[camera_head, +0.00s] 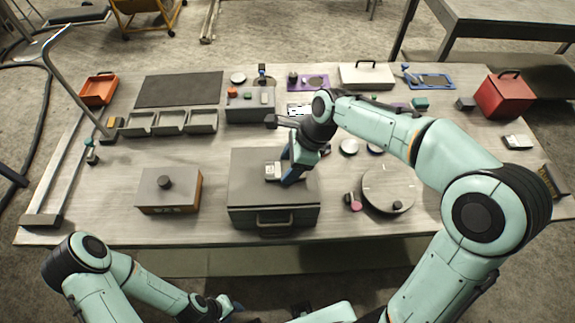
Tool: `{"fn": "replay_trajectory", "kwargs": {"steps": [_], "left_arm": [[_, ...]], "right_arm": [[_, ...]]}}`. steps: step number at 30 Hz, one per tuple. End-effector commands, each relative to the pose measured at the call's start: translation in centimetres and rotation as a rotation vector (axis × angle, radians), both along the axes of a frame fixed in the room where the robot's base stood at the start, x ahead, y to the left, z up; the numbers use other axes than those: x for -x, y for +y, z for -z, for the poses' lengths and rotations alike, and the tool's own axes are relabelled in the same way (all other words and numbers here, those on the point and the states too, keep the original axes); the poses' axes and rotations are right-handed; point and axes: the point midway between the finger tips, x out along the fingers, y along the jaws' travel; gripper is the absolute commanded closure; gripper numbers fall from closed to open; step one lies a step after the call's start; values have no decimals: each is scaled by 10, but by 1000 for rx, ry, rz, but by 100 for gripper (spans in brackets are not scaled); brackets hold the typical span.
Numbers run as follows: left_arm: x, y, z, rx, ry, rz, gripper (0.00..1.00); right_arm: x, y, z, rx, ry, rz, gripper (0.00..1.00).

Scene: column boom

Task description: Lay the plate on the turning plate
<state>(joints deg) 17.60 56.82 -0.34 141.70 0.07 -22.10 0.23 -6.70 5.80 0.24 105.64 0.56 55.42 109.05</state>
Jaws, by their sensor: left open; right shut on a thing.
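My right gripper (284,174) reaches in over the dark grey box with a front handle (275,216), left of the turning plate. It is shut on a small pale piece (271,171) at the box's top. I cannot tell if this piece is the plate, or if it touches the lid. My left gripper (229,307) is open, low in front of the table, away from these things.
A box with a round knob (166,190) stands left of the grey box. A pink-ended tool (354,203) lies just left of the turning plate. Small round discs (349,147) lie behind it. A red case (503,96) stands at the back right.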

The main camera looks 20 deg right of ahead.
Motion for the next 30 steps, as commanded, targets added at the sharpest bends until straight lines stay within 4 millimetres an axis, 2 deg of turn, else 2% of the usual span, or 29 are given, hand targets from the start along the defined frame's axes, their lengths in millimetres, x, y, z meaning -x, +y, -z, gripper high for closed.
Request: {"fn": "replay_trajectory", "kwargs": {"steps": [5, 11, 24, 30], "left_arm": [[-2, 0, -3, 0, -2, 0, 57], [-7, 0, -10, 0, -9, 0, 57], [-36, 0, -40, 0, -41, 0, 57], [-46, 0, -48, 0, -52, 0, 57]], "right_arm": [[-1, 0, -13, -1, -6, 0, 100], [-2, 1, -43, -2, -11, -1, 100], [-3, 1, -158, -3, -12, -1, 100], [-2, 1, -189, -2, -8, -1, 100]]}}
